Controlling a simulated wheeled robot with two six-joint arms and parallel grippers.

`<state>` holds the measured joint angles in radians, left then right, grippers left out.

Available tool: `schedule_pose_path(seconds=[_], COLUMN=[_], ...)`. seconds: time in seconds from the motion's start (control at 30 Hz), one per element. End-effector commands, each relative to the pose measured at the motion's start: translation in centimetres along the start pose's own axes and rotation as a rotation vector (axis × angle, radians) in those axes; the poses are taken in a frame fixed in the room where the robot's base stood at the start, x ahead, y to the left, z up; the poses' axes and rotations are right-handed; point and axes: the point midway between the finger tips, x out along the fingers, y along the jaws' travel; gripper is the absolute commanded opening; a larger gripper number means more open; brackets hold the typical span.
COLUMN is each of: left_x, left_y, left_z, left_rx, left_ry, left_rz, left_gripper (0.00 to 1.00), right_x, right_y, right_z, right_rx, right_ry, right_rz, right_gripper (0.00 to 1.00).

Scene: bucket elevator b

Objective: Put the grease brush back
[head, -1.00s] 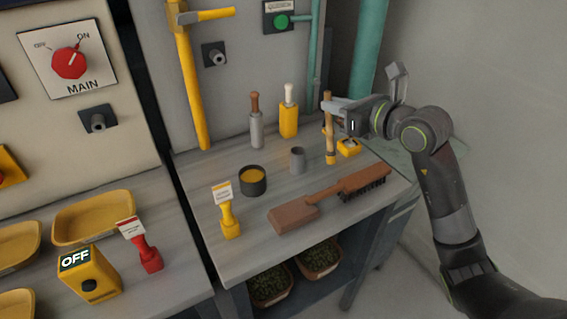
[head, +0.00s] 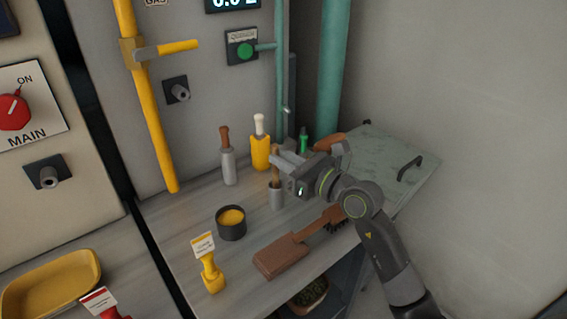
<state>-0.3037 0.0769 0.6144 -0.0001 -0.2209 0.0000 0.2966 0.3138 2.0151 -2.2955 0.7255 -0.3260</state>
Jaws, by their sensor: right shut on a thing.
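The grease brush (head: 276,179) is upright, its wooden handle in my right gripper (head: 280,160). My right gripper is shut on it near the top. Its lower end is hidden by the small grey cup (head: 277,198); it appears to be inside the cup, though how deep I cannot tell. A dark pot of yellow grease (head: 231,224) stands on the bench to the left of the cup. My left gripper is not in view.
A brown hand brush (head: 280,258) lies in front of the cup. A yellow tagged stamp-like piece (head: 211,272) stands front left. A green hatch (head: 385,165) lies at right.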

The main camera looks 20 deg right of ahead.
Motion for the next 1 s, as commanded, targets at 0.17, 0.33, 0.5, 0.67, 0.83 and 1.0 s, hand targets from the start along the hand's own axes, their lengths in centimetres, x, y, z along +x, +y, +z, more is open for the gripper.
schedule_pose_path(seconds=[0.17, 0.33, 0.5, 0.67, 0.83, 1.0], left_x=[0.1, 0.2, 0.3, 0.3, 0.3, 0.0], left_y=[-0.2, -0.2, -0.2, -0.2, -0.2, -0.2], left_z=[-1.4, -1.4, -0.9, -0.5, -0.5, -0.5], left_rx=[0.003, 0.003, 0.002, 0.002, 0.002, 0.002], left_ry=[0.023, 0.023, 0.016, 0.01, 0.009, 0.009], left_rz=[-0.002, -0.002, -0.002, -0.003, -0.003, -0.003], left_gripper=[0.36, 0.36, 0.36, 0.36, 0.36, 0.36], right_x=[0.0, 0.0, 0.0, 0.0, 0.0, -0.3], right_y=[0.0, 0.0, 0.0, 0.0, 0.0, 0.0], right_z=[-0.4, -0.5, -0.8, -0.8, -0.8, -0.4], right_rx=[-0.001, 0.0, 0.0, 0.0, 0.0, -0.002], right_ry=[-0.003, -0.002, -0.002, -0.001, -0.001, 0.0], right_rz=[0.0, 0.0, 0.0, 0.0, 0.0, -0.001], right_gripper=[0.0, 0.0, 0.21, 0.35, 0.35, 0.35])
